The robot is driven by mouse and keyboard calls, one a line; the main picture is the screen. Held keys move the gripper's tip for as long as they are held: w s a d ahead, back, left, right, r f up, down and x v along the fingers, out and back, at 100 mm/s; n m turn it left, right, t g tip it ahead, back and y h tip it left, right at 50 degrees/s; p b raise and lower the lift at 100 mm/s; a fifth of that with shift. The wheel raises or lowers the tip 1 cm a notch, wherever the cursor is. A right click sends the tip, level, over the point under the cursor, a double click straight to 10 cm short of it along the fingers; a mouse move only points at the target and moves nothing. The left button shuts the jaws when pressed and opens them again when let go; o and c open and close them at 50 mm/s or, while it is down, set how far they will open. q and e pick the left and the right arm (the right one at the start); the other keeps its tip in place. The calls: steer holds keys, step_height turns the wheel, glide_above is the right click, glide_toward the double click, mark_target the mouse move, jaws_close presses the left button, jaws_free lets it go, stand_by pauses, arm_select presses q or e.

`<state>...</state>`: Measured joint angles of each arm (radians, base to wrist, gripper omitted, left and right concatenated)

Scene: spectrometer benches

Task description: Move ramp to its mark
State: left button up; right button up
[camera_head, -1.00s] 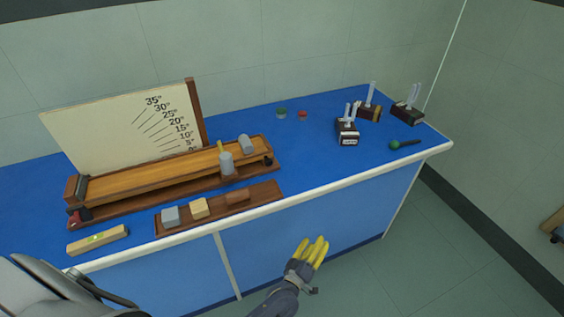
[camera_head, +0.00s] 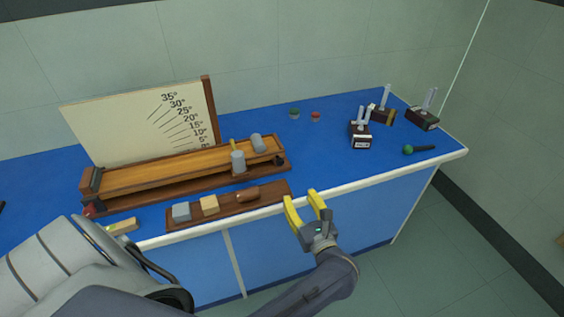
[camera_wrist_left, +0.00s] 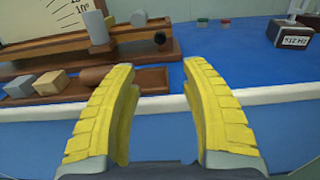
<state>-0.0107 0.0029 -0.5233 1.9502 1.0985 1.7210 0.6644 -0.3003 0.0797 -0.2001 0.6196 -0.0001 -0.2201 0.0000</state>
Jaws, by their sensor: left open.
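The wooden ramp (camera_head: 150,178) lies on its base at the left of the blue bench, in front of an angle board (camera_head: 140,120) marked up to 35°. Its plank is nearly flat, low on the scale. A grey cylinder (camera_head: 238,162) stands at its front side, and another (camera_head: 257,143) is near its right end. The ramp's right end also shows in the left wrist view (camera_wrist_left: 125,36). My left gripper (camera_head: 304,198) has yellow fingers, open and empty, at the bench's front edge, right of and nearer than the ramp. My right gripper is not in view.
A wooden tray (camera_head: 226,212) holding a grey block, a tan block and a brown piece lies before the ramp. A level (camera_head: 122,227) is partly hidden by my arm. Labelled blocks (camera_head: 360,134), small discs (camera_head: 315,116) and a green-ended rod (camera_head: 408,149) sit right. The middle is clear.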

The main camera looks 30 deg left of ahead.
mark_target(281, 163)
arm_select(q)
steer(key=x, duration=1.7)
steer(key=shift+a, duration=0.2)
steer(key=shift+o, duration=0.2)
jaws_close()
